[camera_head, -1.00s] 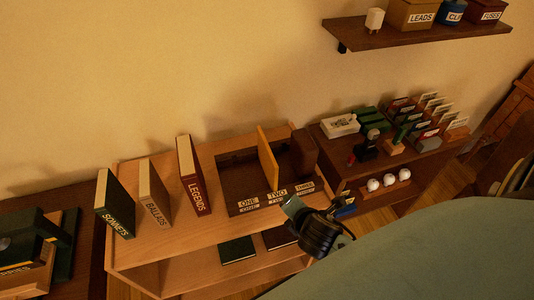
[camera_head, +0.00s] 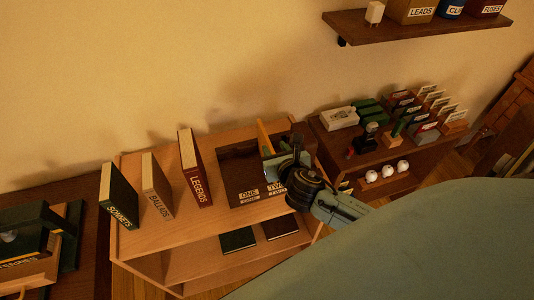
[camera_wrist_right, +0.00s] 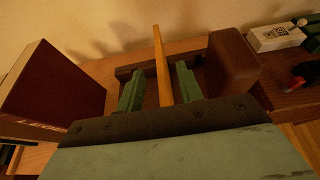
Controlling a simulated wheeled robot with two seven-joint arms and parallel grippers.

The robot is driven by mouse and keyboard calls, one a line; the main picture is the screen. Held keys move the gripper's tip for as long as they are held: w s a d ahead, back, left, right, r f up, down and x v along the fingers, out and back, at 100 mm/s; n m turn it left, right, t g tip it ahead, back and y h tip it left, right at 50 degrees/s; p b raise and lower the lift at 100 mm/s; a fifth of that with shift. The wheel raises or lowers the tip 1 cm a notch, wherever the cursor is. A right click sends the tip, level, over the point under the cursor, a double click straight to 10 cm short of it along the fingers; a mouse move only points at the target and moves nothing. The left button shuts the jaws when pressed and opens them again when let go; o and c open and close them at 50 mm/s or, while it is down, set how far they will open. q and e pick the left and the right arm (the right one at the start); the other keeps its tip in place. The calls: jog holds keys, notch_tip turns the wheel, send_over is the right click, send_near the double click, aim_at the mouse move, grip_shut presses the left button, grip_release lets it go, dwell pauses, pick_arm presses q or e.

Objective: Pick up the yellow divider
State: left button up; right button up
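The yellow divider (camera_head: 264,137) stands upright in the dark brown sorting tray (camera_head: 228,170) on the wooden shelf unit. My right gripper (camera_head: 278,148) is over the tray and hides much of the divider in the head view. In the right wrist view the divider (camera_wrist_right: 162,62) rises between the two green fingers of my right gripper (camera_wrist_right: 159,80). The fingers are open, with a gap on both sides of the divider. My left gripper is not in view.
A dark brown block (camera_wrist_right: 232,62) stands close to the right finger. The red LEGENDS book (camera_head: 194,172) stands left of the tray, with BALLADS (camera_head: 156,186) and SONNETS (camera_head: 119,197) farther left. A side table with card holders and a stamp (camera_head: 370,133) is to the right.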

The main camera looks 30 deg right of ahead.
aim_at(268, 140)
jog(key=shift+x, duration=2.75)
grip_shut()
